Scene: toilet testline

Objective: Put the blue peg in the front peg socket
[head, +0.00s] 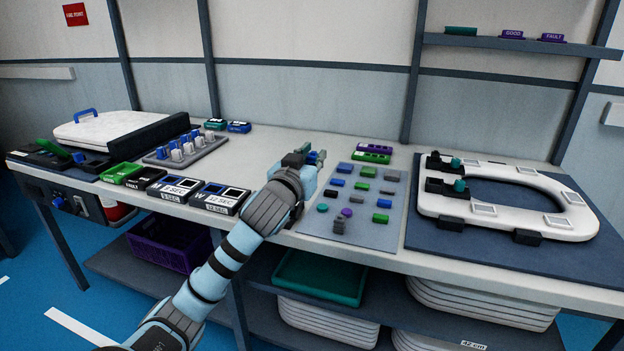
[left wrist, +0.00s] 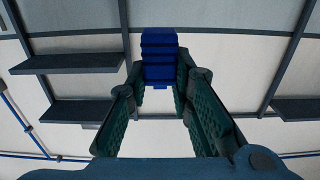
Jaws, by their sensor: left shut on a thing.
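My left gripper (head: 314,156) is above the table, left of the grey parts mat. In the left wrist view its two green fingers (left wrist: 160,98) are shut on the blue peg (left wrist: 159,55), a blocky ridged piece that points away from the palm. A black fixture (head: 40,158) with a green lever and a blue knob stands at the table's left end. I cannot tell which part is the front peg socket. My right gripper is not in view.
The grey mat (head: 385,236) holds several small coloured parts. A white toilet seat (head: 560,228) with black hinge blocks lies on a dark mat at right. A grey tray of knobs (head: 206,150), labelled boxes (head: 218,199) and a white lid (head: 98,131) occupy the left.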

